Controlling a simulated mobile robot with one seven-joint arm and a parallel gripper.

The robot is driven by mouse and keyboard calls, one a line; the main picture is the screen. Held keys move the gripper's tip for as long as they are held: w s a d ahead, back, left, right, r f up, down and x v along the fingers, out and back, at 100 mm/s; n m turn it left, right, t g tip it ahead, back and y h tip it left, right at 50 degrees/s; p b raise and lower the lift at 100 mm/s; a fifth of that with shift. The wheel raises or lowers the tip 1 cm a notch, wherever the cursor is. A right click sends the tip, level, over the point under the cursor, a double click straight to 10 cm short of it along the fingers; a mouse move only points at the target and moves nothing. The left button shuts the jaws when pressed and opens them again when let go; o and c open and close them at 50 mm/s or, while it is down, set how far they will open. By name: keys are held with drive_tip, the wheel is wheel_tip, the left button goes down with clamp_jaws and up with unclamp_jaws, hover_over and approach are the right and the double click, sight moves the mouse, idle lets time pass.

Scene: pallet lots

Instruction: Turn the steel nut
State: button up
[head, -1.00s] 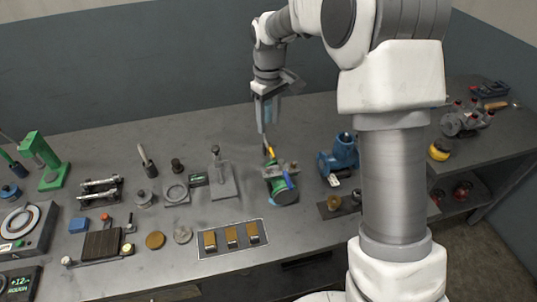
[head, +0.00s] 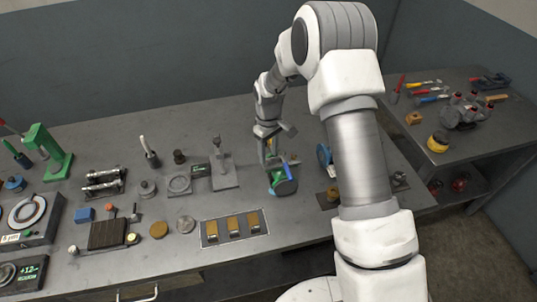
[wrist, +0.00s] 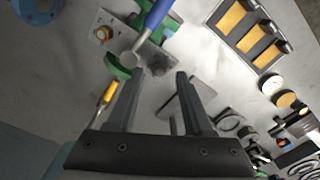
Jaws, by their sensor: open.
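No steel nut can be told for certain at this size. My gripper (head: 267,152) is over the bench beside a green fixture (head: 285,187). In the wrist view my gripper (wrist: 157,76) has its two fingers apart with nothing clearly between them. The green fixture (wrist: 122,70) is just past the fingertips and partly hidden by a finger. A blue-handled tool (wrist: 157,12) with a round grey end lies across the fixture. A yellow-handled tool (wrist: 110,93) lies beside the left finger.
A tray with several brass-coloured blocks (head: 209,233) lies in front of the fixture. A steel stand (head: 223,172) is to its left. A blue part (head: 324,158) is to the right, partly behind my arm. Several other tools and gauges fill the bench's left side.

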drive_tip(key=shift+f, duration=1)
clamp_jaws()
